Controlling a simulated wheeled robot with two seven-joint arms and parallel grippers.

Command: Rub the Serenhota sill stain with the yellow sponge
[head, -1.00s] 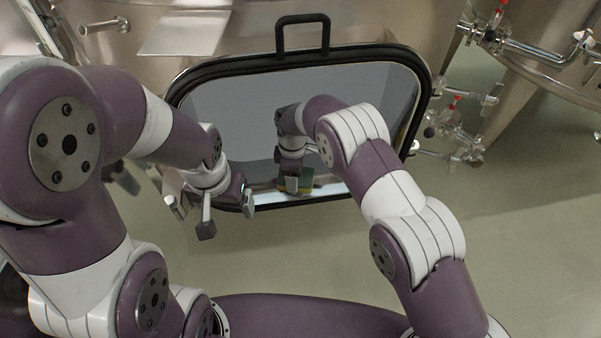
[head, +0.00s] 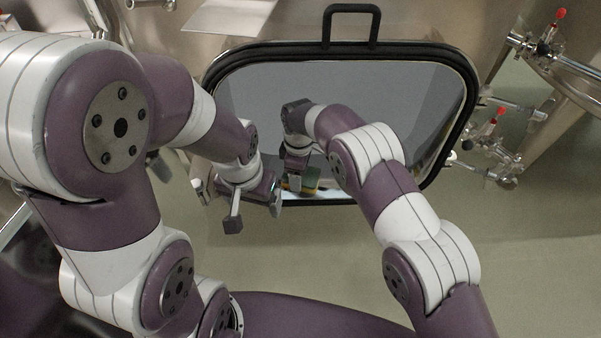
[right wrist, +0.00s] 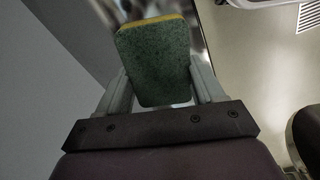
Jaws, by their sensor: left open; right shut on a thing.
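The vat opening has a black rim (head: 462,130), and a bright sill strip (head: 338,194) runs along its bottom. No stain can be made out on the sill, and no Serenhota lettering is legible. My right gripper (head: 297,178) is inside the opening, shut on the sponge (head: 312,178) at the sill. In the right wrist view the sponge (right wrist: 158,62) shows a dark green face and a yellow edge between the fingers. Whether it touches the sill is hidden. My left gripper (head: 254,214) is open and empty, in front of the opening's lower left corner.
A black handle (head: 352,10) stands above the opening. Pipes and red-tipped valves (head: 495,130) are at the right, beside another steel vat (head: 575,110). The pale floor (head: 535,250) is clear at lower right.

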